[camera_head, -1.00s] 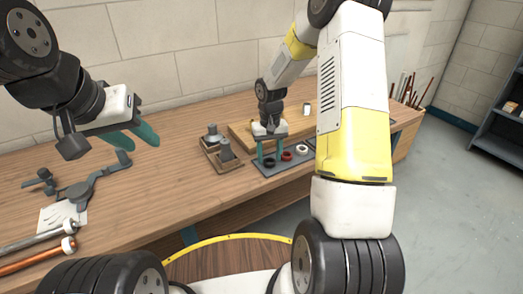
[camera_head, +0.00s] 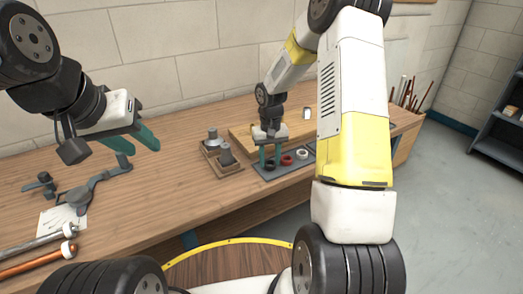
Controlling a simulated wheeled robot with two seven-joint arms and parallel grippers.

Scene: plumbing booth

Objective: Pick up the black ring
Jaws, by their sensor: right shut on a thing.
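The black ring (camera_head: 270,163) is at the left end of a dark grey tray (camera_head: 262,174) on the workbench, beside a red ring (camera_head: 287,160) and a white ring (camera_head: 302,154). My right gripper (camera_head: 270,157) points down over the tray's left end, its green fingers on either side of the black ring and shut on it. The fingers partly hide the ring, and I cannot tell whether it is clear of the tray. My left gripper (camera_head: 135,140) is over the left part of the bench, with its two green fingers apart and nothing seen between them.
A wooden holder with metal fittings (camera_head: 230,167) stands left of the tray, with a wooden board (camera_head: 242,138) behind. A grey wrench-like tool (camera_head: 85,190), paper and pipes (camera_head: 35,255) lie at the bench's left. The bench middle is clear.

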